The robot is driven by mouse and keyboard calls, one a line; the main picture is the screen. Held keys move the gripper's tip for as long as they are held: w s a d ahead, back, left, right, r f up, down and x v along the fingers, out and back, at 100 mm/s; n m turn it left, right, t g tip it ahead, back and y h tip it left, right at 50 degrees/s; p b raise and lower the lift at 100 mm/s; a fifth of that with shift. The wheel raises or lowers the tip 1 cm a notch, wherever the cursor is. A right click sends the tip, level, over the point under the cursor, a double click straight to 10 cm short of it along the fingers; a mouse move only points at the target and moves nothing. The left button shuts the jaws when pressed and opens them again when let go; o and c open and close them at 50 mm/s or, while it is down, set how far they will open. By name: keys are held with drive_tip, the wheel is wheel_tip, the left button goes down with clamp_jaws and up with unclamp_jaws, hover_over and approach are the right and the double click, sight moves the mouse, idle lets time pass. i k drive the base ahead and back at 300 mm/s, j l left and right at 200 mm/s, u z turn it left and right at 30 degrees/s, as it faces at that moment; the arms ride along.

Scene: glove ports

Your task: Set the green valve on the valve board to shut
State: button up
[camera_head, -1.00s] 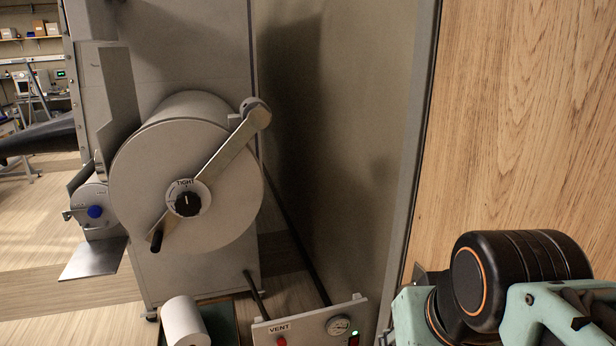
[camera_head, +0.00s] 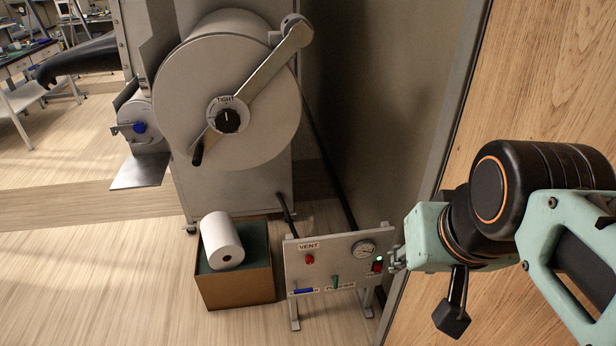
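The valve board (camera_head: 325,270) is a pale panel on short legs, low at the centre. The green valve handle (camera_head: 335,281) is small and stands roughly upright near its lower edge; a label under it is unreadable. A blue handle (camera_head: 303,291) to its left lies level. My arm (camera_head: 545,190) comes in from the right, in front of the wooden panel. What seems to be my gripper (camera_head: 397,258) is a small grey piece at the board's right edge, right of the green valve. Its fingers are not clear, nor is any contact with the board.
The board also carries a red VENT knob (camera_head: 309,259), a gauge (camera_head: 363,248) and a red switch (camera_head: 377,267) under a green light. A brown box (camera_head: 238,290) with a white roll (camera_head: 222,240) stands left. A large drum door (camera_head: 190,90) with a lever is behind.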

sight(335, 279)
drive_tip(key=u, duration=0.5)
drive_tip(key=k+j, duration=0.15)
drive_tip(key=z, duration=0.3)
drive_tip(key=j+z, duration=0.25)
drive_tip(key=i+j, duration=0.1)
drive_tip(key=i, duration=0.55)
drive_tip(key=i+j+z, duration=0.35)
drive_tip(key=i+j, duration=0.05)
drive_tip(key=j, duration=0.05)
